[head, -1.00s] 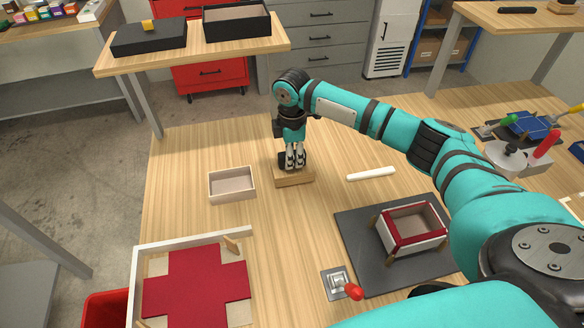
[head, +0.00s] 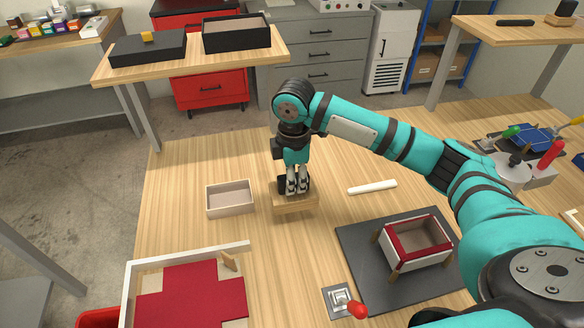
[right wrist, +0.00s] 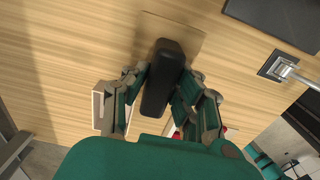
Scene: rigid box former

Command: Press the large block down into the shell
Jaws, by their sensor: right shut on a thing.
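The large block (head: 296,205) is a light wooden slab with a black grip (right wrist: 163,78) on top. My right gripper (head: 297,188) points down and is shut on the black grip, with fingers on both sides of it in the right wrist view. I cannot tell whether the block touches the table. The shell (head: 418,243) is an open box with white walls and red edges. It stands on a dark grey plate (head: 375,285) between wooden posts, right of and nearer than the block. My left gripper is not in view.
A small open wooden tray (head: 230,199) lies left of the block. A white stick (head: 372,187) lies to its right. A red cross-shaped sheet (head: 192,295) lies in a white frame at front left. A red-knobbed lever (head: 345,302) stands beside the grey plate.

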